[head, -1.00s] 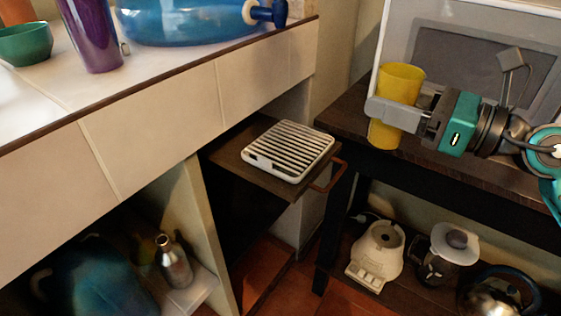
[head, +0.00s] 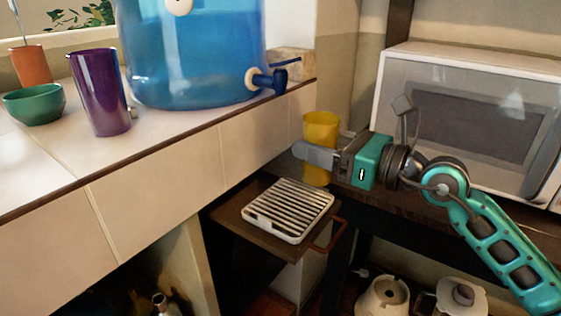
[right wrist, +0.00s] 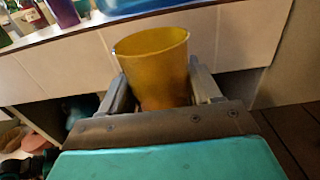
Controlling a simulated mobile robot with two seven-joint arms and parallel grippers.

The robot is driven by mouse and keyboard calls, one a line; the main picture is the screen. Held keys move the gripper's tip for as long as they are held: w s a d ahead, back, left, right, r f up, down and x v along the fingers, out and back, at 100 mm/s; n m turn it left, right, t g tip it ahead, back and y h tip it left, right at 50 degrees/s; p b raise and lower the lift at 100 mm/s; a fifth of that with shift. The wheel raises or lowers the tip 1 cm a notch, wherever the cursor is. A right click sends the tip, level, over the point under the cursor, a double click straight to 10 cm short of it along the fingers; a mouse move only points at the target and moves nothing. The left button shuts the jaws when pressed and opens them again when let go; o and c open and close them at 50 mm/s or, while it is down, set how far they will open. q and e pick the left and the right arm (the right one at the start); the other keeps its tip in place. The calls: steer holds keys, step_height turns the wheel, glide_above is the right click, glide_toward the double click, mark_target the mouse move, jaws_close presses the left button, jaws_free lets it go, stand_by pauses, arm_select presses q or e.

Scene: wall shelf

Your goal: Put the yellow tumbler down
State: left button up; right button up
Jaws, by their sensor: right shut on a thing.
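The yellow tumbler (head: 320,130) is upright in my right gripper (head: 316,156), at the left end of the dark shelf that carries the microwave. In the right wrist view the tumbler (right wrist: 152,62) sits between the two fingers (right wrist: 160,88), one on each side of it, and its open rim faces up. In the head view the near finger covers part of its side. I cannot tell whether its base touches the shelf. My left gripper is not in view.
A white slatted device (head: 288,210) lies on a lower dark board. A tiled counter (head: 160,160) at left holds a purple cup (head: 100,92), a green bowl (head: 34,104) and a blue water dispenser (head: 190,60). A microwave (head: 465,120) stands behind my right arm.

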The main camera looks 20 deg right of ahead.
steer(key=x, duration=0.7)
steer(key=shift+w+a, duration=0.2)
steer(key=shift+f, duration=0.75)
steer(key=shift+f+b, duration=0.4)
steer(key=shift+f, duration=0.05)
step_height(320, 180, down, 5)
steer(key=shift+r+b, duration=0.1)
steer(key=shift+b, duration=1)
steer(key=shift+w+a, duration=0.1)
steer(key=shift+w, duration=0.05)
steer(key=shift+r, duration=0.1)
steer(key=o, duration=1.2)
steer(key=shift+o, duration=0.2)
